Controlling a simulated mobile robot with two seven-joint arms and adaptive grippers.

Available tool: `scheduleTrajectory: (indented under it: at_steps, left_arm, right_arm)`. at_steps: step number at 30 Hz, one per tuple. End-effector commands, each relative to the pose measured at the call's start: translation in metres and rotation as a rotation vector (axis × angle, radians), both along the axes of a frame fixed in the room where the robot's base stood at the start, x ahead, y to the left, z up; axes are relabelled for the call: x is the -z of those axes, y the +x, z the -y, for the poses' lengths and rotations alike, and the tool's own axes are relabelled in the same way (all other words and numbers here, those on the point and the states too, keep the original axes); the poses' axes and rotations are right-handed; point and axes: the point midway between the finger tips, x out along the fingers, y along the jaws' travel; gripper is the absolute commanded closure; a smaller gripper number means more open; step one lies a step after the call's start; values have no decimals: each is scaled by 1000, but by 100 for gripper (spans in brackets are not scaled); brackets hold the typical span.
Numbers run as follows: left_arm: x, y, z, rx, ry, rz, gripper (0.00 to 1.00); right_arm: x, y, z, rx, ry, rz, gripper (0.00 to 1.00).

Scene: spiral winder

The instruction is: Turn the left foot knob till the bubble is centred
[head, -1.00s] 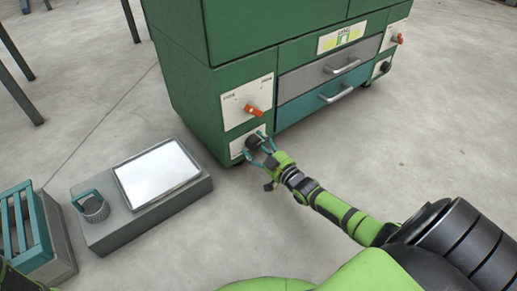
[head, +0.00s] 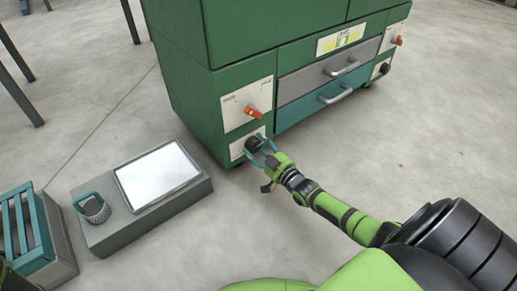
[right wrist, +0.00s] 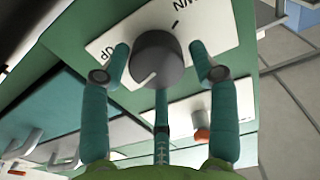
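The left foot knob (head: 253,145) is dark and round, on a white plate at the cabinet's lower left corner. In the right wrist view the knob (right wrist: 158,60) shows a pale pointer line at its lower left, with "UP" and part of "DOWN" on the plate. My right gripper (head: 263,147) is at the knob; its teal fingers (right wrist: 160,47) stand on either side, with narrow gaps, not visibly clamped on it. The level vial (head: 341,40) is yellow-green, high on the cabinet's front; its bubble is too small to place surely.
An orange switch (head: 253,112) sits just above the knob. Two drawers (head: 310,90) with bar handles are to the right, and another dark foot knob (head: 385,68) is at the far right. A low grey bench (head: 125,231) and a teal crate (head: 45,240) stand left.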

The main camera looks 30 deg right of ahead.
Motion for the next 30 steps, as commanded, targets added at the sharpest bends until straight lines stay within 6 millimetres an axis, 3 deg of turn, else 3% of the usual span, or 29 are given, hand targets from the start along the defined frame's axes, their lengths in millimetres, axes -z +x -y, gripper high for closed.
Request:
scheduleTrajectory:
  at_steps: [14,30]
  left_arm:
    - [0,0,-1,0,-3,2,100]
    - [-1,-2,-1,2,-3,4,100]
  right_arm:
    - [3,-9,1,1,-1,-8,27]
    - [2,-103,9,1,-1,-6,27]
